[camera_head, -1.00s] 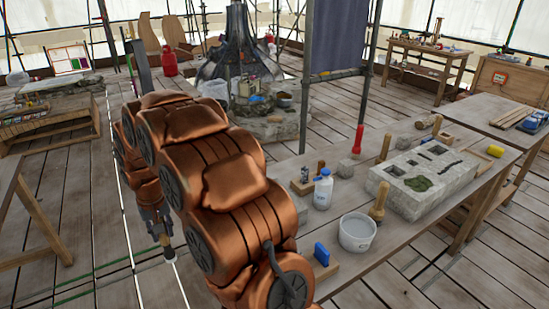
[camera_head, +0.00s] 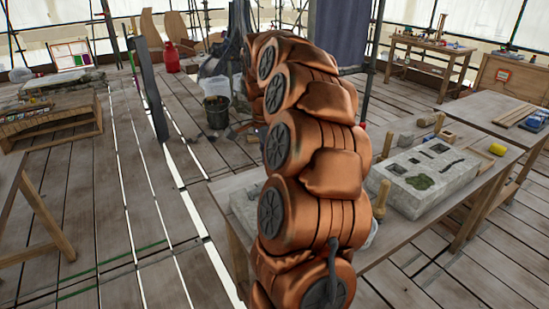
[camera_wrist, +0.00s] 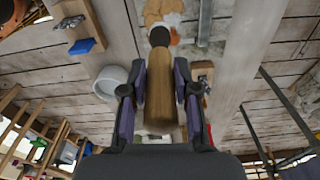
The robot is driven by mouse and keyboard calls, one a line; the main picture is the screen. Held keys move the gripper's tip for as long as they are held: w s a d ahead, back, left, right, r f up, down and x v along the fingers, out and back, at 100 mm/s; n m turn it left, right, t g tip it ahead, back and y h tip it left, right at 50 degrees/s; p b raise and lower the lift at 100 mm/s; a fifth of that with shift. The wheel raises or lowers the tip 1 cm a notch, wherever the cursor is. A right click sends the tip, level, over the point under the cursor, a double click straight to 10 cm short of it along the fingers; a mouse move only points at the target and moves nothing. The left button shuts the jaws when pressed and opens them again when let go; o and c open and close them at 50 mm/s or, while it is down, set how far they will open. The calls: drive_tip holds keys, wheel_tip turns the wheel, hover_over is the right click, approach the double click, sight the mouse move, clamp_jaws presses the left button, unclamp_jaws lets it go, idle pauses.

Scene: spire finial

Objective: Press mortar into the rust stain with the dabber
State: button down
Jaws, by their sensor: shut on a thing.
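In the wrist view my gripper (camera_wrist: 158,95) is shut on a wooden-handled tool, seemingly the dabber (camera_wrist: 158,112). Its dark rounded end (camera_wrist: 159,37) points away from the camera. Beyond that end lies a tan and orange-brown patch (camera_wrist: 175,38); I cannot tell whether it is the rust stain, or whether the tool touches it. In the head view my arm hides the gripper and dabber. The pale stone block (camera_head: 448,186) lies on the bench, with dark recesses, a dark groove and a green patch (camera_head: 420,182). I cannot make out a rust stain or mortar there.
A white tub (camera_wrist: 110,80) and a blue block (camera_wrist: 82,46) show left of the gripper in the wrist view. A dark bucket (camera_head: 217,112) stands on the floor.

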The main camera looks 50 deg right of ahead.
drive_tip(key=shift+s+d+r+m, duration=0.15)
drive_tip(key=shift+s+d+m, duration=0.35)
drive_tip(key=shift+s, duration=0.05)
drive_tip(key=shift+f, duration=2.7)
drive_tip(key=shift+f+b, duration=0.7)
drive_tip(key=shift+b, duration=0.15)
drive_tip(key=shift+s+d+f+b, duration=0.1)
drive_tip(key=shift+s+d+b, duration=0.15)
drive_tip(key=shift+d, duration=0.45)
drive_tip(key=shift+s+d+f+b, duration=0.1)
drive_tip(key=shift+s+d, duration=0.1)
drive_tip(key=shift+d, duration=0.45)
